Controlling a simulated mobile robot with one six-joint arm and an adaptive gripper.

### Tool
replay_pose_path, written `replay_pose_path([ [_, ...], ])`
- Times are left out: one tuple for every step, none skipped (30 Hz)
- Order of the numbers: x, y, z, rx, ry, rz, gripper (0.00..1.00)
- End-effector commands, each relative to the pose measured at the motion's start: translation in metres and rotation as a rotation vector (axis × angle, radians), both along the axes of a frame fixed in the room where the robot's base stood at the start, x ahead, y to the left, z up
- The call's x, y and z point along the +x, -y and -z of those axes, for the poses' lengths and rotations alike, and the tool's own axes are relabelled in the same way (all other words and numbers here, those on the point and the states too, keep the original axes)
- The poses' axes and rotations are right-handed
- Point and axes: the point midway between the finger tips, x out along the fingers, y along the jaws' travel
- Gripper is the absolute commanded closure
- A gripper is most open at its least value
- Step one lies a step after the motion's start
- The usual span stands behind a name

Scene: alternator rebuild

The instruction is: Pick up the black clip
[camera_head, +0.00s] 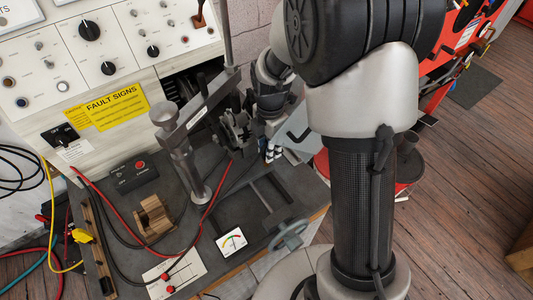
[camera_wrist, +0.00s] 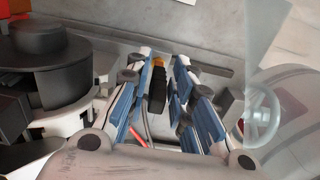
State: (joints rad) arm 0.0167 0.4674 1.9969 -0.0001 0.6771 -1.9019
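A black ribbed piece with a copper-orange tip, which looks like the black clip (camera_wrist: 157,92), stands between the two blue-padded fingers of my gripper (camera_wrist: 166,88) in the wrist view. My gripper is open around it. The clip is close to the left finger, and a gap shows on its right side. I cannot tell whether it touches the left pad. In the head view my gripper (camera_head: 272,153) is low over the bench beside the dark machine part, and I cannot make out the clip there.
A dark machine part (camera_wrist: 52,70) stands close left of my gripper. In the head view, a grey post clamp (camera_head: 182,140) and red and black leads stand nearby on the bench (camera_head: 190,190). A handwheel (camera_head: 289,235) is at the front edge. A wooden block (camera_head: 153,217) lies left.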

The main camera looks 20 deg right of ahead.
Motion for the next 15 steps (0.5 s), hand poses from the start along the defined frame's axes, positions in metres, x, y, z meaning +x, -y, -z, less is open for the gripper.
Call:
replay_pose_path([
  [-0.001, 0.000, 0.013, 0.000, -0.004, 0.000, 0.78],
  [0.000, 0.000, 0.017, 0.000, -0.003, 0.000, 0.78],
  [0.000, 0.000, 0.022, 0.000, -0.002, 0.000, 0.78],
  [0.000, 0.000, 0.024, 0.000, -0.002, 0.000, 0.78],
  [0.000, 0.000, 0.026, 0.000, -0.002, 0.000, 0.78],
  [0.000, 0.000, 0.026, 0.000, -0.001, 0.000, 0.78],
  [0.000, 0.000, 0.026, 0.000, -0.001, 0.000, 0.78],
  [0.000, 0.000, 0.026, 0.000, -0.001, 0.000, 0.78],
  [0.000, 0.000, 0.025, 0.000, 0.000, 0.000, 0.78],
  [0.000, 0.000, 0.025, 0.000, 0.000, 0.000, 0.78],
  [0.000, 0.000, 0.025, 0.000, 0.000, 0.000, 0.78],
  [0.000, 0.000, 0.025, 0.000, 0.000, 0.000, 0.80],
  [0.000, 0.000, 0.025, 0.000, 0.000, 0.000, 0.82],
  [0.000, 0.000, 0.025, 0.000, 0.000, 0.000, 0.84],
  [0.000, 0.000, 0.025, 0.000, 0.000, 0.000, 0.86],
])
